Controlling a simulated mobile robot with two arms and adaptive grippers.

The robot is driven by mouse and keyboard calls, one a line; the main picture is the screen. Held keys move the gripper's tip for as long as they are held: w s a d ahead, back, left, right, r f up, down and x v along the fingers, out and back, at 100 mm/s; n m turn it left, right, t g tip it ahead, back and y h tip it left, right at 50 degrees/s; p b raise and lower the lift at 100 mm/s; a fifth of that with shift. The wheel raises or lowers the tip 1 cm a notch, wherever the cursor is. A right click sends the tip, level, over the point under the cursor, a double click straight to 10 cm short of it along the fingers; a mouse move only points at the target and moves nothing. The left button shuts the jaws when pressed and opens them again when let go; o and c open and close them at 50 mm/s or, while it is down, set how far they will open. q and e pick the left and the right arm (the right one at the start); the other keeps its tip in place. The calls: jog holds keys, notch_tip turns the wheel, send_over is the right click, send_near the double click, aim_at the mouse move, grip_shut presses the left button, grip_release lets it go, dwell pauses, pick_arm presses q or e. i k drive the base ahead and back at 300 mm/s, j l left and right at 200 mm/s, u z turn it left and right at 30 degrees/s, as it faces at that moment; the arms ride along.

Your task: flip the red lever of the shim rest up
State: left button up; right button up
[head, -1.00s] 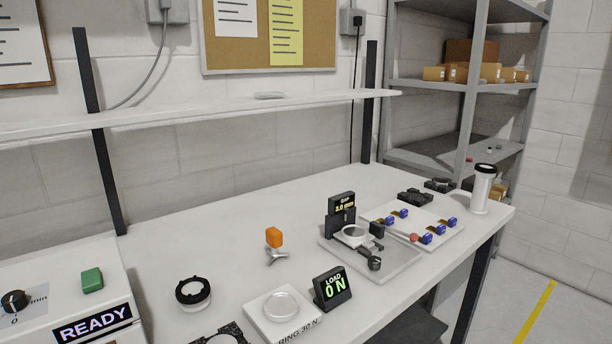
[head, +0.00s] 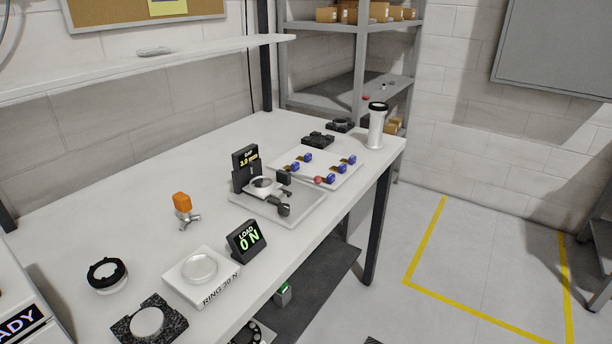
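The red ball knob of the lever (head: 318,179) shows at the front of a white plate (head: 348,181) that carries several blue pieces. The lever appears low, with its thin rod running left from the knob; its exact angle is too small to tell. The mirror fixture (head: 262,184), with a round part and a black display reading GAP 3.0 mm, stands on a grey base (head: 308,205) just left of the knob. I cannot tell which part is the shim rest. Neither of my grippers is in view.
The table holds a LOAD 0 N display (head: 246,240), a white RING 30 N block (head: 203,290), an orange-topped stand (head: 183,205), a black ring (head: 106,275) and a white cylinder (head: 376,128) at the far right corner. Free floor with yellow lines (head: 430,295) lies right.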

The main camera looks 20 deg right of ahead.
aim_at(317, 180)
jog(key=u, duration=0.35)
jog(key=i+l+u, duration=0.1)
jog(key=l+u, duration=0.25)
jog(key=l, duration=0.3)
jog(key=l+u, duration=0.4)
jog(key=l, duration=1.15)
jog(key=k+l+u, duration=0.1)
jog(key=l, duration=0.75)
jog(key=k+l, duration=0.05)
